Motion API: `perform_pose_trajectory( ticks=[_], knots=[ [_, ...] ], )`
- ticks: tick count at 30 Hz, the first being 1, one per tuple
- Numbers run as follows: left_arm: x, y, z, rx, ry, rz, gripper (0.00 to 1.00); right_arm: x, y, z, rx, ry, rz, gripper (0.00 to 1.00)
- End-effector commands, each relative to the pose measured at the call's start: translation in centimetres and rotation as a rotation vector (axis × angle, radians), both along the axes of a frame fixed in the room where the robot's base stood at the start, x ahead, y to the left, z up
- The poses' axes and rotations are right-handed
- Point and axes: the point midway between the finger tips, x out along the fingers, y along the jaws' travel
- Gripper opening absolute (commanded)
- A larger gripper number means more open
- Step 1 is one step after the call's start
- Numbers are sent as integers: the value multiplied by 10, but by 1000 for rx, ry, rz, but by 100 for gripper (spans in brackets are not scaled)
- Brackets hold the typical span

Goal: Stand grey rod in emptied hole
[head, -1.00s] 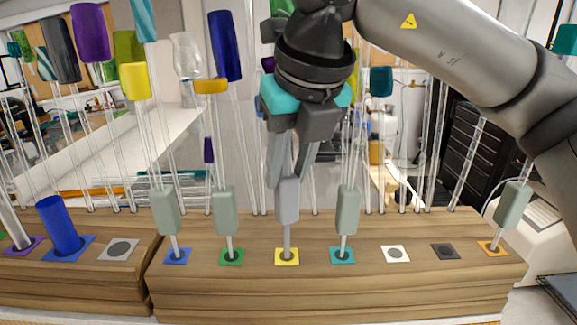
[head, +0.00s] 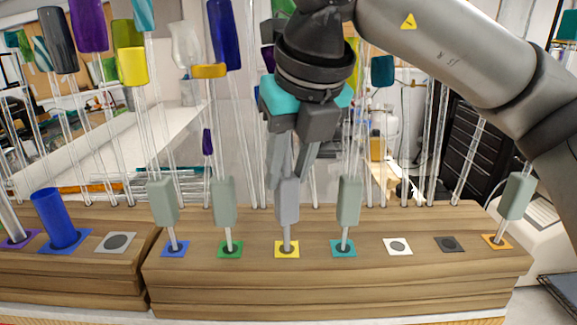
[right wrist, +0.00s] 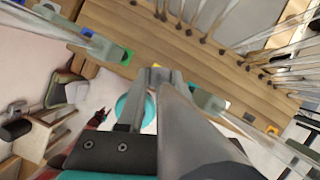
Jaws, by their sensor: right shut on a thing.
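The grey rod (head: 287,200), a clear rod with a grey block low on it, stands upright in the head view. Its lower end meets the hole in the yellow square (head: 277,250) on the right-hand wooden block. My right gripper (head: 290,170) is above the grey block, shut on the rod's shaft. In the right wrist view the gripper's fingers (right wrist: 160,80) hide most of the rod and its hole. How deep the rod sits is hidden. My left gripper is not in view.
Similar rods with grey-green blocks stand in the blue (head: 164,201), green (head: 223,203), teal (head: 348,201) and orange (head: 517,196) squares. The white (head: 387,243) and dark (head: 436,241) squares hold no rods. Tall clear rods line the back. A blue cylinder (head: 54,215) stands on the left block.

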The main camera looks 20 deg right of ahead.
Motion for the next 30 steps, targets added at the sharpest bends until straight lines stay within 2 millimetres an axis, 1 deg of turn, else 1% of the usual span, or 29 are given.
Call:
perform_pose_trajectory(
  ticks=[10, 11, 19, 20, 30],
  knots=[
    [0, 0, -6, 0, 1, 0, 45, 0, 0, -5, 0, 0, 0, 0],
    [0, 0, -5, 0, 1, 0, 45, 0, 0, -4, 0, 0, 0, 37],
    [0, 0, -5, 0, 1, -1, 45, 0, 0, -4, 0, 0, 0, 68],
    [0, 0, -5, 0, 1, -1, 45, 0, 0, -4, 0, 0, 0, 69],
    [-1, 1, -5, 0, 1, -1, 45, 0, 0, -4, 0, 1, 0, 69]
  ],
)
